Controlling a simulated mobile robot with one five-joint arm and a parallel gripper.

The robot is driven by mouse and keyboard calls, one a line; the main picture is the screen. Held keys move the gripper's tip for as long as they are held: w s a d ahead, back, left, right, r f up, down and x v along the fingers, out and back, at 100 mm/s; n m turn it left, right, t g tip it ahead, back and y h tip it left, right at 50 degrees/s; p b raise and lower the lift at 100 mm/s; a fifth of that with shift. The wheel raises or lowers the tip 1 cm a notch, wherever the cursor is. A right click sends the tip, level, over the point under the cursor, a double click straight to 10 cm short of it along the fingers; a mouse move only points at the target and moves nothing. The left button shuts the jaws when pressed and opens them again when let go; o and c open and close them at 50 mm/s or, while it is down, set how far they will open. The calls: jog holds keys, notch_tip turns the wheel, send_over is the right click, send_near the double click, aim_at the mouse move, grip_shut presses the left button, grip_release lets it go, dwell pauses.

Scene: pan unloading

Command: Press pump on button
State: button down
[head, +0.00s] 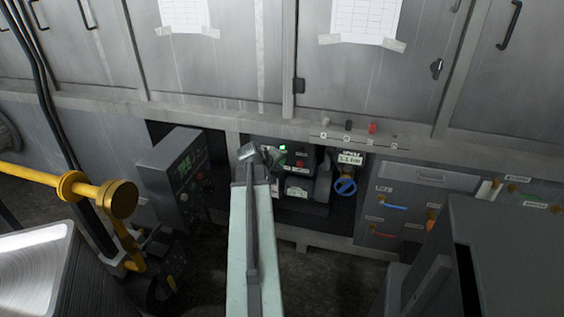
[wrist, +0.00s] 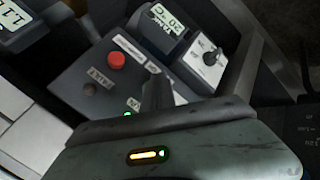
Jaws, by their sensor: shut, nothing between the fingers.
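The pump control panel (head: 300,165) sits in the recess under the grey cabinets, with a small green light (head: 283,148) showing on it. In the wrist view the panel's sloped face (wrist: 85,75) carries a red button (wrist: 116,60), a small dark button (wrist: 90,89) and labels too small to read surely. A green glow (wrist: 128,114) shows just left of my gripper (wrist: 157,90). My gripper is shut and empty, its tips over the panel's lower right part. I cannot tell whether they touch it. In the head view my gripper (head: 271,158) is partly hidden behind my arm.
A dark instrument box (head: 170,175) is left of my arm, a blue valve wheel (head: 345,187) right. A yellow pipe (head: 40,178) is at far left, a dark cabinet (head: 510,260) at lower right.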

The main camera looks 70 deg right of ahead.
jog(key=shift+a, duration=0.1)
jog(key=a, duration=0.4)
jog(key=shift+s+a, duration=0.15)
jog(key=shift+a, duration=0.25)
dwell(0.6)
